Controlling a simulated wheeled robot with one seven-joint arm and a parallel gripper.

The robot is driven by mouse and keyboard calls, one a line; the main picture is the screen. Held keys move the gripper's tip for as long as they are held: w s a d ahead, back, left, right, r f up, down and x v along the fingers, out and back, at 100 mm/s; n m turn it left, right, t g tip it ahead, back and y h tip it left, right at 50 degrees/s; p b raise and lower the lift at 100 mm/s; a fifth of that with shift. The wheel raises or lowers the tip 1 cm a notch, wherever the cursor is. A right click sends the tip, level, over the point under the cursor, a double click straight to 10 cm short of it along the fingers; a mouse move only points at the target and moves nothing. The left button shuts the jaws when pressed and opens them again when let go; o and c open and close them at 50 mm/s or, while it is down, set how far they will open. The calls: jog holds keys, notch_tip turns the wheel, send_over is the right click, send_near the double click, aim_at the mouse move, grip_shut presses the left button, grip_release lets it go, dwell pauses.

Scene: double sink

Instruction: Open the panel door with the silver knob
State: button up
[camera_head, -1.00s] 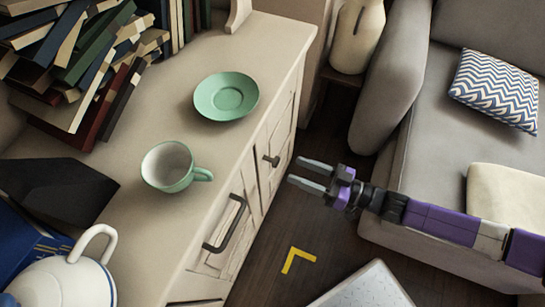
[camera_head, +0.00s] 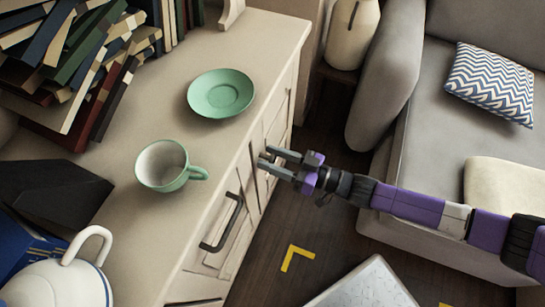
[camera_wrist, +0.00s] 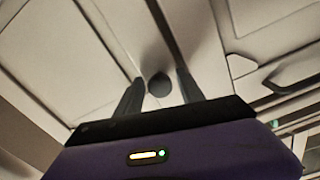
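The silver knob (camera_wrist: 159,86) shows dark and round in the wrist view, on the face of the cream panel door (camera_wrist: 85,65). My gripper (camera_wrist: 160,92) is open, with one finger on each side of the knob. A gap shows between the knob and each finger there. In the head view my gripper (camera_head: 265,160) is at the cabinet front, and its fingers hide most of the knob. The panel door (camera_head: 277,125) is seen at a steep angle and looks closed.
A black bar handle (camera_head: 222,222) is on the cabinet front nearer the camera. A green saucer (camera_head: 221,93) and green cup (camera_head: 168,166) stand on the cabinet top (camera_head: 130,120). A grey sofa (camera_head: 440,130) is at right. Dark floor (camera_head: 270,262) lies between.

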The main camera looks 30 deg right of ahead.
grip_shut()
dwell(1.2)
